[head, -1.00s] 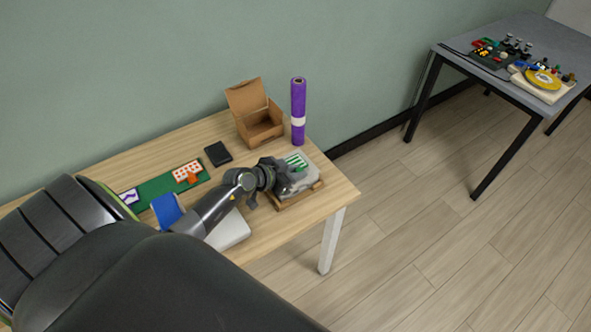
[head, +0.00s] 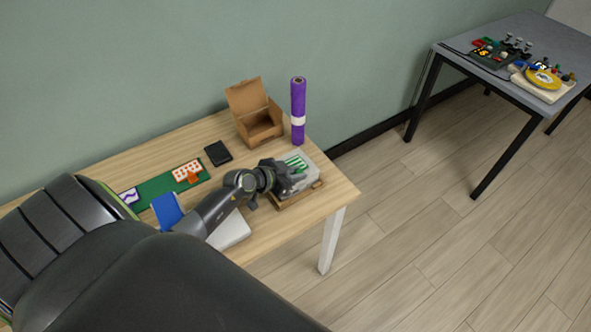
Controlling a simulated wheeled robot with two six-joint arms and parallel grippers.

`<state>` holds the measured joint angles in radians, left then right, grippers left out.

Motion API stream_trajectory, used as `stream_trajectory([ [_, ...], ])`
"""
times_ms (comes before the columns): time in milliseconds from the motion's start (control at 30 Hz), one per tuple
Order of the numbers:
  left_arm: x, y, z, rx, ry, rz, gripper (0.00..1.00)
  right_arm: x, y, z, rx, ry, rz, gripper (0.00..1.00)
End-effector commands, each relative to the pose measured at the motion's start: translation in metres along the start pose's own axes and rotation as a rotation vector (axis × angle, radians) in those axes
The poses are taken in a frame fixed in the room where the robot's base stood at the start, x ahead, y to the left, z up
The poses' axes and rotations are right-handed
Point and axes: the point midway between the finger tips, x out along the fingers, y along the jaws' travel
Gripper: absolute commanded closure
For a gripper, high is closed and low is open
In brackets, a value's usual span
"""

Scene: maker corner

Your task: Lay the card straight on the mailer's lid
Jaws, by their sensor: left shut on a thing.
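The card (head: 299,163), white with green stripes, lies over the top of the pale grey mailer (head: 312,171) near the table's right end. My left gripper (head: 285,178) is shut on the card's near-left side, and its fingers hide part of the card and the mailer. I cannot tell whether the card touches the lid or is held just above it. The mailer sits on a brown wooden tray (head: 300,198). My right gripper is not in view.
An open cardboard box (head: 262,127) and an upright purple roll (head: 298,95) stand behind. A black item (head: 218,153), a green mat (head: 155,187) with patterned cards, a blue item (head: 168,211) and a white object (head: 231,232) lie left. The table's right corner is clear.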

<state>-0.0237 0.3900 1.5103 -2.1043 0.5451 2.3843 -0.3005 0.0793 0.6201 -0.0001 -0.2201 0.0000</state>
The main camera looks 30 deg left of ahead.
Motion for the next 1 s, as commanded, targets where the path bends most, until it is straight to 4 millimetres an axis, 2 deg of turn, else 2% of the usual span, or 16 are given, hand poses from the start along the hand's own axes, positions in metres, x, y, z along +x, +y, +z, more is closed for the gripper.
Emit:
stream_trajectory([
  [67,0.001,0.000,0.001,0.000,0.001,0.000,1.00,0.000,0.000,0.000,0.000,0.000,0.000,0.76],
  [100,0.001,0.000,0.001,0.000,0.001,0.000,0.78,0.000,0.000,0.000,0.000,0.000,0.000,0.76],
  [267,0.001,0.000,0.001,0.000,0.001,0.000,0.57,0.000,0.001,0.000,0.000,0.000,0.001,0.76],
  [733,-0.004,0.000,0.001,0.000,-0.001,-0.001,0.56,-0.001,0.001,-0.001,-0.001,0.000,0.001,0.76],
  [867,-0.020,-0.001,0.001,0.000,-0.002,-0.001,0.56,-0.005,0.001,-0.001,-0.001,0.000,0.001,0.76],
  [1000,-0.050,-0.001,0.000,0.002,-0.002,-0.001,0.56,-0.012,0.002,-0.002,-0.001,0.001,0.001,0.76],
])
